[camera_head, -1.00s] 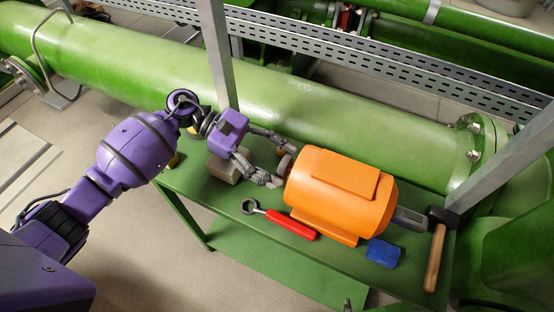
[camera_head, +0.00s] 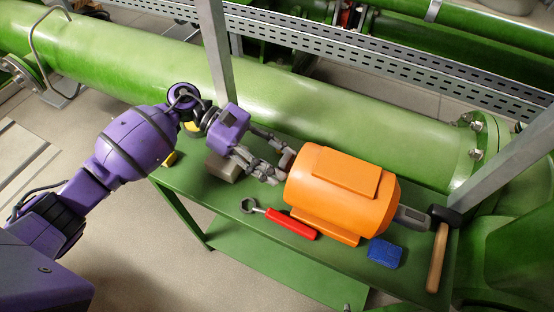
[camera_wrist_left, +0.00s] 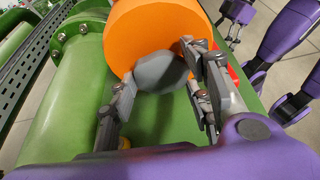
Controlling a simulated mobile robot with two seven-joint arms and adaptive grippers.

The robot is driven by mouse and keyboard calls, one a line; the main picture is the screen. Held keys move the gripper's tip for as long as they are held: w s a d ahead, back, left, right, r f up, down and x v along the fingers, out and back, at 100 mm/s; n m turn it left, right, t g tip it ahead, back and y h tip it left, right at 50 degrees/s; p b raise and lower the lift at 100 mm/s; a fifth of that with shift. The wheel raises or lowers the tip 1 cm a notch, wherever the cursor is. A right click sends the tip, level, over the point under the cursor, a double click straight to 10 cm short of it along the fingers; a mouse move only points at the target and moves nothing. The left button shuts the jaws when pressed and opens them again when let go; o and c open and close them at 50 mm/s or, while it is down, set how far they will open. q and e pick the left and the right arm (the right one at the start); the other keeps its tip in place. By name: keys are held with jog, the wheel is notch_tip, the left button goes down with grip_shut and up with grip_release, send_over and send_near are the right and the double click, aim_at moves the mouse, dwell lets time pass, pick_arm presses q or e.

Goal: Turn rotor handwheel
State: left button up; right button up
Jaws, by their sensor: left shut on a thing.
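The orange motor (camera_head: 342,190) lies on the green bench; its grey rotor handwheel (camera_wrist_left: 160,72) sits at the motor's end facing my left gripper. My left gripper (camera_head: 278,164) is at that end, its fingers shut on the handwheel. In the left wrist view, its fingers (camera_wrist_left: 160,80) lie on either side of the wheel. In the head view the fingers largely hide the wheel.
A red-handled wrench (camera_head: 290,223), a blue block (camera_head: 384,253) and a wooden-handled mallet (camera_head: 437,258) lie on the green bench (camera_head: 250,260). A grey-brown block (camera_head: 222,167) stands under my left gripper. A large green pipe (camera_head: 330,115) runs behind, with a metal post (camera_head: 214,50) before it.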

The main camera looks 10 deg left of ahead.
pick_arm(q)
jog(key=shift+w+f+n+g+b, duration=0.1)
jog(key=shift+w+n+g+b, duration=0.15)
jog(key=shift+n+g+b, duration=0.6)
jog(key=shift+d+n+g+y+b, duration=0.1)
jog(key=shift+n+g+y+b, duration=0.2)
jog(key=shift+n+b, duration=0.6)
jog(key=shift+n, duration=0.25)
